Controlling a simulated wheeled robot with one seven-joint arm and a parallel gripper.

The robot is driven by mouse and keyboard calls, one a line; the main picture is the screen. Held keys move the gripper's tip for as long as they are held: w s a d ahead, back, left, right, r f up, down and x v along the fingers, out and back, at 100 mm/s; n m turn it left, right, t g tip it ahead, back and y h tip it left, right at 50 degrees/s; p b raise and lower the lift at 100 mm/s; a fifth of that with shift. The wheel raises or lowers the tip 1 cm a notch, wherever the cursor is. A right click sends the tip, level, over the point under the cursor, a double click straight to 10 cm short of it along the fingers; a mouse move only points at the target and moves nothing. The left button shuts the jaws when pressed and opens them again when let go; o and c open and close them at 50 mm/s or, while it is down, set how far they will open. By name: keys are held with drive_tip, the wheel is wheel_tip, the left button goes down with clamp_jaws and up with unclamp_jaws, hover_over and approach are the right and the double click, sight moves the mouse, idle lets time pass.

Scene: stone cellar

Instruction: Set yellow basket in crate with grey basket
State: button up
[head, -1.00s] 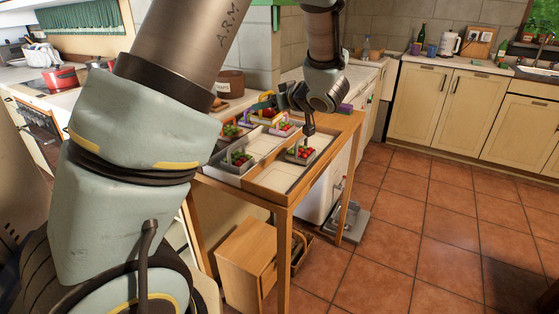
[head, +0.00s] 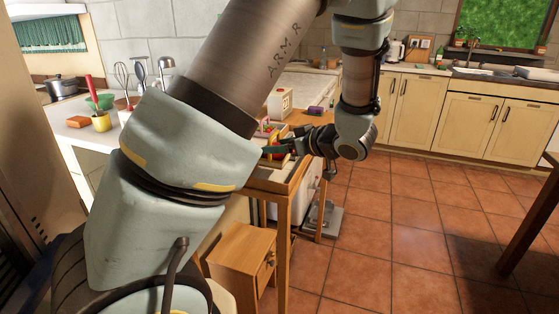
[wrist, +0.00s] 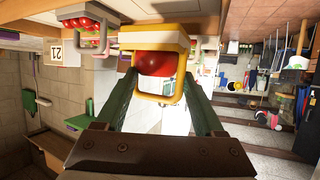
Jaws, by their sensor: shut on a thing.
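The yellow basket (wrist: 180,38) is at the tips of my gripper (wrist: 160,95) in the wrist view, with a round red thing inside its handle. The green fingers are shut on it. In the head view my gripper (head: 296,147) reaches in low from the right, and the yellow basket (head: 275,154) shows partly at its tips, over the wooden table.
A white block with a number (head: 280,103) stands behind the yellow basket. A purple thing (head: 316,110) lies farther back. A small wooden cabinet (head: 241,262) stands below the table. The tiled floor (head: 400,240) to the right is open.

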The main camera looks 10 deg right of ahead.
sight(281, 159)
drive_tip(key=shift+f, duration=1.95)
drive_tip(key=shift+f, duration=0.15)
drive_tip(key=o, duration=1.5)
drive_tip(key=shift+s+d+r, duration=0.15)
drive_tip(key=shift+r, duration=0.1)
drive_tip(key=b+v, duration=0.1)
drive_tip(key=v, duration=1)
drive_tip(key=shift+s+r, duration=0.1)
drive_tip(key=shift+s, duration=0.1)
